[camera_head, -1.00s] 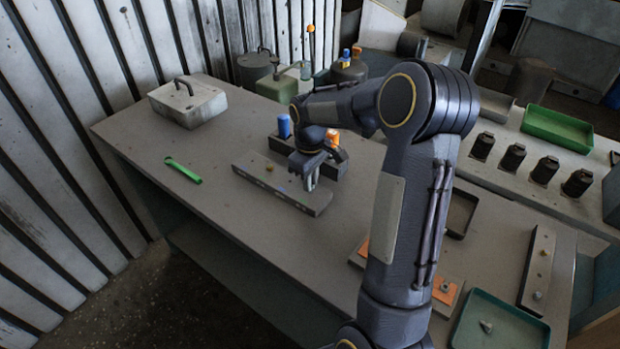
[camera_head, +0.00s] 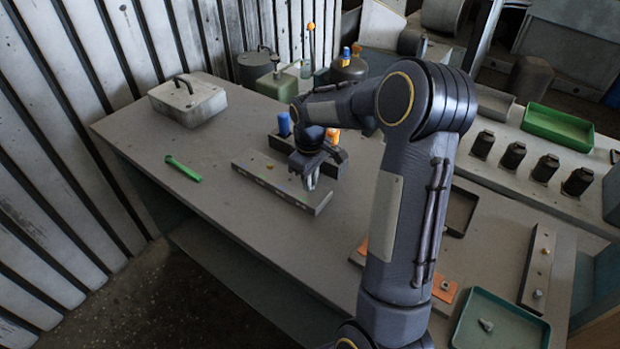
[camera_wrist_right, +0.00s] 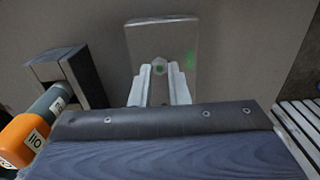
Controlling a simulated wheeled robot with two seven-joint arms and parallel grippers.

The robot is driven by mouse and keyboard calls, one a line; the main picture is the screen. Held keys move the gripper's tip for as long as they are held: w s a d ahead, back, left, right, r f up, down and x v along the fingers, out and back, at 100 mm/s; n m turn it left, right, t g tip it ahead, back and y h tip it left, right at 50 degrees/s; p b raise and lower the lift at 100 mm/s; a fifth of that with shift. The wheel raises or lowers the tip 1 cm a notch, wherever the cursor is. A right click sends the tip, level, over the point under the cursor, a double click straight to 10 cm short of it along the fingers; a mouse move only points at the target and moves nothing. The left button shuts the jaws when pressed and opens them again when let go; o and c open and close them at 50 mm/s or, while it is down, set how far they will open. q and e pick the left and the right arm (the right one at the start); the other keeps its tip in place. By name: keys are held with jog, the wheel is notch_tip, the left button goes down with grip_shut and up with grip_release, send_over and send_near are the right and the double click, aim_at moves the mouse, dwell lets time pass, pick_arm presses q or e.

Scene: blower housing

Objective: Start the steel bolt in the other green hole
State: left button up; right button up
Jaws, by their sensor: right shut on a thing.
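The long grey bar (camera_head: 268,188) lies on the workbench, with small coloured marks along its top. My right gripper (camera_head: 312,182) points down over the bar's right end. In the right wrist view the gripper (camera_wrist_right: 159,88) is shut on a small grey steel bolt (camera_wrist_right: 159,67), whose end shows between the fingers. The bar (camera_wrist_right: 160,36) lies beneath, with a green mark (camera_wrist_right: 190,60) just right of the bolt. I cannot tell whether the bolt touches the bar. The bolt is too small to make out in the head view. My left gripper is not in view.
A dark holder with a blue cylinder (camera_head: 284,124) and an orange one (camera_head: 333,136) stands close behind the gripper. A green tool (camera_head: 183,169) lies left of the bar. A grey case (camera_head: 188,101) stands at the back left. A green-rimmed tray (camera_head: 502,322) is at the front right.

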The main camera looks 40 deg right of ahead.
jog(key=shift+f, duration=0.15)
jog(key=o, duration=1.3)
jog(key=shift+r+p, duration=3.05)
jog(key=shift+r, duration=0.95)
